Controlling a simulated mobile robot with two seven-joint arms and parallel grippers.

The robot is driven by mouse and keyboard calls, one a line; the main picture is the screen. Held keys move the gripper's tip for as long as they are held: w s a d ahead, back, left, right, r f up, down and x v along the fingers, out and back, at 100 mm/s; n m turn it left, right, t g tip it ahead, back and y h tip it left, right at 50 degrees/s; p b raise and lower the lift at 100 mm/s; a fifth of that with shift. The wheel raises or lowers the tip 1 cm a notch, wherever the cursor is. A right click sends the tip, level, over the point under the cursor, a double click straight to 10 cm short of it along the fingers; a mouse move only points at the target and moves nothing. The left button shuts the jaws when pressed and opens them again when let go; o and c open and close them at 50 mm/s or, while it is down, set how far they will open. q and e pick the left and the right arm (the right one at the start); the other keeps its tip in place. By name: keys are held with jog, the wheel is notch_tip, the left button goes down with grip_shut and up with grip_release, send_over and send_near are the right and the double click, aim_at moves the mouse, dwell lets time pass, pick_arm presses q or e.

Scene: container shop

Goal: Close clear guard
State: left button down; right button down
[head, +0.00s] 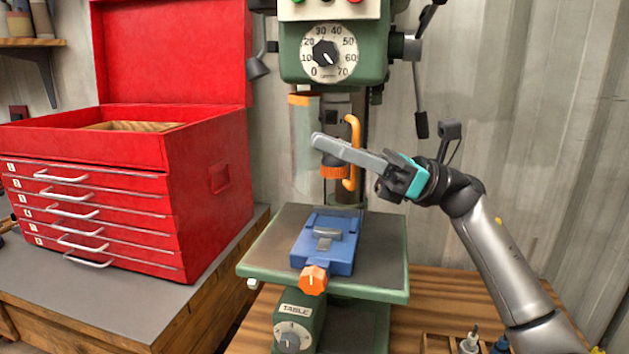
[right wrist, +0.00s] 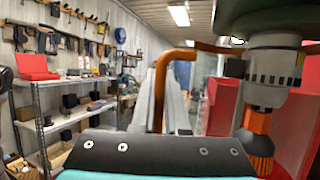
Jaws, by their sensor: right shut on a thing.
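The green drill press (head: 290,65) stands in the middle of the head view. Its clear guard (head: 304,125) is a see-through panel with an orange top edge, hanging at the left side of the chuck. An orange bar handle (head: 352,125) stands upright beside the chuck. My right gripper (head: 318,141) reaches in from the right, its long grey fingers crossing in front of the chuck and shut on the handle. In the right wrist view the handle (right wrist: 160,80) bends up from the fingers, which hide its lower part. My left gripper is not in view.
The orange drill chuck end (head: 333,172) is just below my fingers. A blue vise (head: 312,250) with an orange knob sits on the press table (head: 262,255). A red tool chest (head: 210,190) with its lid up stands left. Feed levers (head: 421,100) hang at the right.

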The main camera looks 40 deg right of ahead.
aim_at(354, 144)
jog(key=shift+d+n+g+y+b, duration=0.7)
jog(key=shift+d+g+b, duration=0.7)
jog(key=shift+d+b, duration=0.3)
jog(key=c, duration=1.4)
grip_release()
jog(key=shift+o, duration=1)
jog(key=shift+s, duration=0.2)
jog(key=shift+w, duration=0.1)
